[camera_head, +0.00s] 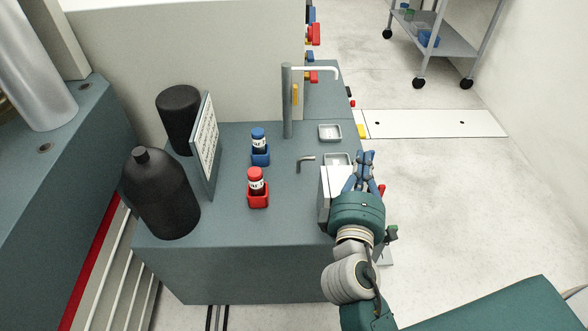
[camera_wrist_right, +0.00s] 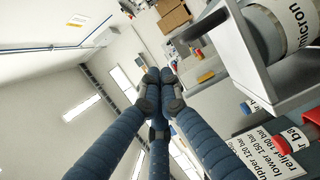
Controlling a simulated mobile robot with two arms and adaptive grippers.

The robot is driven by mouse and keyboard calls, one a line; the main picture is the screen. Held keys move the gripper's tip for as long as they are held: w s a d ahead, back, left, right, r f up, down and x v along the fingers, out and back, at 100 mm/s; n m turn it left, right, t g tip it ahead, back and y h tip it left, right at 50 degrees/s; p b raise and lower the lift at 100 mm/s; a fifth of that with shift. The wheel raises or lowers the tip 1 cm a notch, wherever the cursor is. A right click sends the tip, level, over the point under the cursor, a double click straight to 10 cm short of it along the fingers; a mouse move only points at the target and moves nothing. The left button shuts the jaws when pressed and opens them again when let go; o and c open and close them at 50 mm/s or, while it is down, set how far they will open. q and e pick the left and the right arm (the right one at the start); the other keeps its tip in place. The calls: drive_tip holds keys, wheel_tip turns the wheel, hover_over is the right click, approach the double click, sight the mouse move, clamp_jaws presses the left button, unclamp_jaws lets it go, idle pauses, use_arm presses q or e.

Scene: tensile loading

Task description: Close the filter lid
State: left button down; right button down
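The filter housing (camera_head: 326,195) is a pale box at the right edge of the grey-green bench, partly hidden behind my right gripper. In the right wrist view a grey frame (camera_wrist_right: 262,75) stands at the upper right, around a pale cylinder (camera_wrist_right: 285,22) with a "micron" label. I cannot tell which part is the lid or how far it stands open. My right gripper (camera_head: 366,160) is just right of the box. Its blue fingers meet at the tips in the wrist view (camera_wrist_right: 158,85), with nothing visible between them. My left gripper is not in view.
Red (camera_head: 258,190) and blue (camera_head: 260,150) holders with small bottles stand mid-bench. A hex key (camera_head: 306,160), a metal tray (camera_head: 329,133) and a post (camera_head: 287,100) are behind.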

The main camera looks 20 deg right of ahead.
drive_tip(key=shift+s+d+f+m, duration=0.15)
drive_tip(key=shift+d+f+m, duration=0.35)
drive_tip(key=shift+m, duration=0.2)
drive_tip(key=shift+d+f, duration=0.4)
drive_tip(key=shift+d, duration=0.05)
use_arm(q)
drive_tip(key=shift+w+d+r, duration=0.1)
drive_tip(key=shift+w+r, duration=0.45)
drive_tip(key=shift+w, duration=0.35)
use_arm(e)
drive_tip(key=shift+s, duration=0.1)
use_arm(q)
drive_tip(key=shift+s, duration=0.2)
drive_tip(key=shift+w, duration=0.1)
use_arm(e)
wheel_tip(320, 180, up, 10)
drive_tip(key=shift+f, duration=0.1)
